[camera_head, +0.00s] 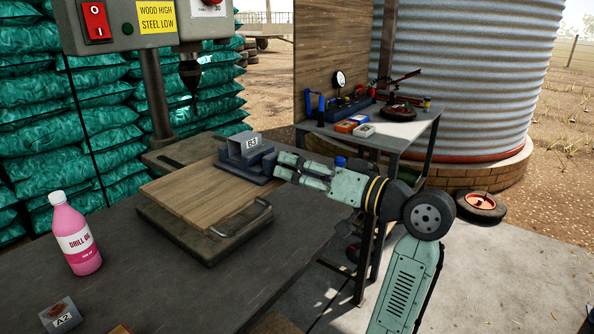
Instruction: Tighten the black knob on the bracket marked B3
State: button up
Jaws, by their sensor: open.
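The grey metal bracket marked B3 (247,147) sits on a dark blue-grey holder (237,172) at the far right part of a wooden board. I cannot make out the black knob; it may be hidden at the gripper or behind the bracket. My gripper (278,168) is open and points left, its fingertips close to the right side of the bracket and holder. I cannot tell whether they touch anything.
The wooden board (172,194) lies on a metal plate with a handle on the dark bench (210,300). A drill press (150,80) stands behind. A pink drill oil bottle (78,238) and a block marked A2 (62,316) are at left. The bench's front middle is clear.

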jog(key=n+b, duration=0.6)
jog(key=shift+f+n+b, duration=0.3)
jog(key=shift+f+b, duration=0.05)
jog(key=shift+f, duration=0.05)
jog(key=n+b, duration=0.3)
jog(key=n, duration=0.1)
jog(key=n+b, duration=0.2)
jog(key=n, duration=0.2)
jog(key=shift+r+b, duration=0.1)
jog(key=shift+b, duration=0.3)
jog(key=n+b, duration=0.2)
jog(key=n, duration=0.1)
jog(key=shift+n, duration=0.4)
jog(key=n+b, duration=0.1)
jog(key=n, duration=0.2)
jog(key=shift+r+n+b, duration=0.1)
jog(key=shift+n+b, duration=0.2)
jog(key=shift+b, duration=0.05)
jog(key=n+b, duration=0.1)
jog(key=n, duration=0.4)
jog(key=shift+b, duration=0.4)
jog(key=n, duration=0.2)
jog(key=shift+r+n, duration=0.15)
jog(key=shift+n, duration=0.15)
